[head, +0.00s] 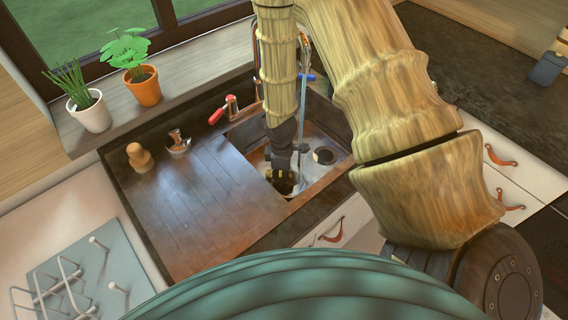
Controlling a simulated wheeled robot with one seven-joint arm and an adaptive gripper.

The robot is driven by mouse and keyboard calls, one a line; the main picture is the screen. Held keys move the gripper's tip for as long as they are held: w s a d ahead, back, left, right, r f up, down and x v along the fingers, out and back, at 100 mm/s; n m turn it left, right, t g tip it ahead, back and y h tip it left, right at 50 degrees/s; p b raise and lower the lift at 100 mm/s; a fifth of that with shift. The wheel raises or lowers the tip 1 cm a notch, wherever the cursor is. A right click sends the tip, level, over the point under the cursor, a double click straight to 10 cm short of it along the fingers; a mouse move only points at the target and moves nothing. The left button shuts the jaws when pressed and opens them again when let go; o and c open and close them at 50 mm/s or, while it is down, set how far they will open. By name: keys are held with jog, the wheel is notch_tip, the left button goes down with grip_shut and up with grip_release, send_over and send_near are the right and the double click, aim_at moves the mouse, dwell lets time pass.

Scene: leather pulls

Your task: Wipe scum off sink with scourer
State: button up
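The sink (325,176) is a dark basin at the centre of the counter, with light, uneven patches on its floor and a round dark drain (325,155). My gripper (284,183) points down into the left part of the basin, low near its floor. A small yellowish and dark patch shows at its fingertips; I cannot tell whether this is the scourer or part of the gripper. My arm hides the back of the sink and much of the tap. The scourer is not clearly seen elsewhere.
A dark ribbed drainboard (205,200) lies left of the sink. A wooden figure-like object (140,157), a metal knob (179,142) and a red-handled item (222,110) stand along its back. Potted plants (142,88) line the sill. A dish rack (85,280) sits front left.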

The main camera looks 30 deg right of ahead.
jog(key=shift+w+a+p, duration=0.15)
jog(key=shift+w+a, duration=0.05)
jog(key=shift+w, duration=1.3)
jog(key=shift+w+a+p, duration=0.15)
jog(key=shift+w+a, duration=0.05)
jog(key=shift+w, duration=1.25)
jog(key=shift+w+d+r+p, duration=0.1)
jog(key=shift+w+d+p, duration=0.05)
jog(key=shift+d, duration=0.6)
jog(key=shift+w+d+p, duration=0.1)
jog(key=shift+d+p, duration=0.05)
jog(key=shift+d, duration=0.55)
jog(key=shift+s+d+f+p, duration=0.1)
jog(key=shift+s+d+p, duration=0.2)
jog(key=shift+s, duration=2)
jog(key=shift+s+d+f+p, duration=0.1)
jog(key=shift+s+d+p, duration=0.25)
jog(key=shift+s, duration=1.9)
jog(key=shift+s+d+p, duration=0.3)
jog(key=shift+s, duration=2)
jog(key=shift+w, duration=0.1)
